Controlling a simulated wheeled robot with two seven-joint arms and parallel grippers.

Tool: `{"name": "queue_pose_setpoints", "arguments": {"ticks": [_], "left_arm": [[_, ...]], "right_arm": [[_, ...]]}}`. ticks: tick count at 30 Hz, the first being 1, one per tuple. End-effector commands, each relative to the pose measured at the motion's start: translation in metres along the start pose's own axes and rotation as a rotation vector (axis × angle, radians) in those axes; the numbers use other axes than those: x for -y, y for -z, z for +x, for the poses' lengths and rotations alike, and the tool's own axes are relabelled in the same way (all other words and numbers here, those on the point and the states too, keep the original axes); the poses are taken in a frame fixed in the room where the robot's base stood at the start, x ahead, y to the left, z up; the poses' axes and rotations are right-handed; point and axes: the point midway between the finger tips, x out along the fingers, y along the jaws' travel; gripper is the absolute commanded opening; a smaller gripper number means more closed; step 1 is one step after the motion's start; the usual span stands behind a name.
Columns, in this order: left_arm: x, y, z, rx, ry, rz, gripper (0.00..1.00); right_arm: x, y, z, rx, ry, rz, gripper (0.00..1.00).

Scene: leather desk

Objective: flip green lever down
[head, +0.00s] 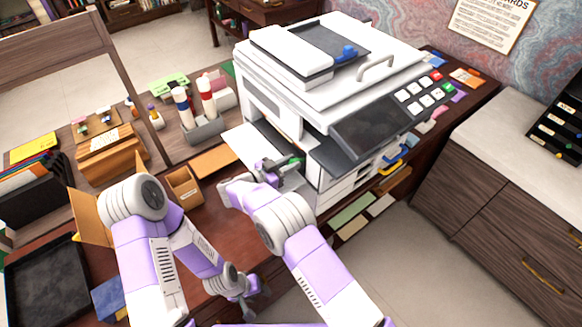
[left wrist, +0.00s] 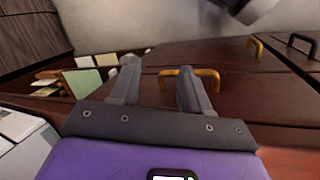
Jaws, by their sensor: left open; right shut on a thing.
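The green lever (head: 295,162) shows as a small green patch inside the open side of the white printer (head: 285,95). My right gripper (head: 286,170) is at that opening, shut on the lever, and its fingers hide most of it. The lever's exact tilt cannot be told. My left gripper (head: 252,300) is low in the head view, open and empty, well away from the printer. Its two spread fingers also show in the left wrist view (left wrist: 157,70), with nothing between them.
A white side flap (head: 245,143) of the printer is folded out beside my right gripper. A cardboard box (head: 184,187), a bottle caddy (head: 205,128) and a black tray (head: 48,285) stand on the desk to the left. Drawers with a yellow handle (left wrist: 190,73) face my left gripper.

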Motion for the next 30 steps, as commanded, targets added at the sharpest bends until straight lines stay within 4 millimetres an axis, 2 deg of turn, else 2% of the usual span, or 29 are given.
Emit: {"name": "queue_pose_setpoints", "arguments": {"ticks": [1,6,18,23,27,28,30], "left_arm": [[0.004,0.001,0.011,0.0,0.0,0.0,0.47],[0.008,0.001,0.021,0.0,0.0,0.0,0.47],[0.008,0.001,0.021,0.0,0.0,0.0,0.47],[-0.002,0.003,0.02,0.01,-0.013,0.012,0.22],[-0.032,0.011,0.013,0.054,-0.049,0.046,0.01],[-0.037,0.014,0.01,0.068,-0.055,0.053,0.0],[-0.034,0.02,-0.002,0.104,-0.039,0.055,0.0]], "right_arm": [[0.0,-0.009,0.0,-0.026,0.001,0.0,0.0],[0.0,-0.01,-0.001,-0.091,0.0,0.001,0.0],[0.0,-0.008,-0.002,-0.106,0.0,0.001,0.0],[0.0,-0.008,-0.002,-0.106,0.0,0.0,0.0],[0.0,-0.008,-0.002,-0.105,0.0,0.0,0.0],[0.0,-0.008,-0.002,-0.105,0.0,0.0,0.0],[0.0,-0.008,-0.002,-0.105,0.0,0.0,0.0]]}}
